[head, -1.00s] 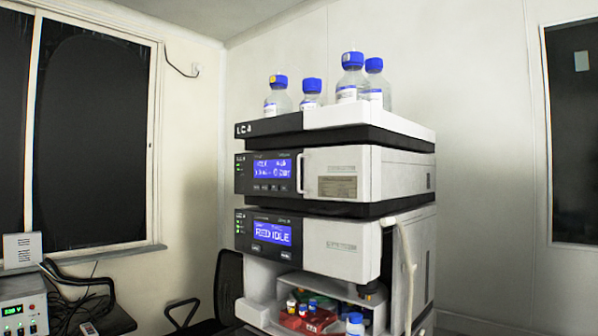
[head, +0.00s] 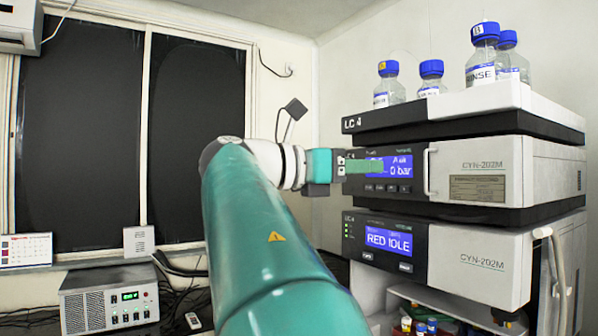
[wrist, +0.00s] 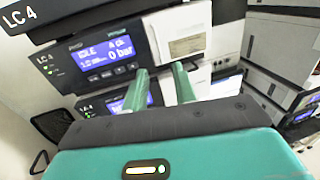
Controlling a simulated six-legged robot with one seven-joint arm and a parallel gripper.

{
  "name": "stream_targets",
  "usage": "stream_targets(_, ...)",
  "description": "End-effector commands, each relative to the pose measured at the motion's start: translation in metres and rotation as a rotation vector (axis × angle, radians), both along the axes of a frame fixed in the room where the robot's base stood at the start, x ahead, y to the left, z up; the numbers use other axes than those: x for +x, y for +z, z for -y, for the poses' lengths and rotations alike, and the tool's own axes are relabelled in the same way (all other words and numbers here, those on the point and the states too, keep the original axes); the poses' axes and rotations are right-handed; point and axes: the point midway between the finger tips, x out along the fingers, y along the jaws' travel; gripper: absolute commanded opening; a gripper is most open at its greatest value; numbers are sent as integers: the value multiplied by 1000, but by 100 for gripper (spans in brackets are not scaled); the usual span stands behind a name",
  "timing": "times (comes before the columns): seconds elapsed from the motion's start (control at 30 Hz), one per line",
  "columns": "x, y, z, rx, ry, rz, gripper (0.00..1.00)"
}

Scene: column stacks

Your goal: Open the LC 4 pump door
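The LC 4 pump is the upper module with a blue display (head: 390,165) reading 0 bar. Its white door (head: 478,172) looks closed, with an upright white bar handle (head: 428,172) at its left edge. The wrist view also shows the door (wrist: 182,36) and the handle (wrist: 153,40). My gripper (head: 365,166) is left of the handle in the head view, overlapping the display. In the wrist view my gripper (wrist: 160,70) has its two green fingers apart with nothing between them, below the handle and not visibly touching it.
Several blue-capped bottles (head: 430,76) stand on the top tray. A lower module (head: 465,258) reads RED IDLE, with a white curved tube (head: 556,275) at its right. A power supply (head: 110,300) stands at the lower left. More stacked instruments (wrist: 283,60) show at the right of the wrist view.

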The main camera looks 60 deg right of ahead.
Motion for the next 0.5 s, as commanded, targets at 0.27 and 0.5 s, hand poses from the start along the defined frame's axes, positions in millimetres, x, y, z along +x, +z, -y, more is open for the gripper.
stream_targets(0.27, -29, -2, 41, 2, -1, 1, 28)
stream_targets(0.5, -54, -2, 82, 2, 1, 1, 28)
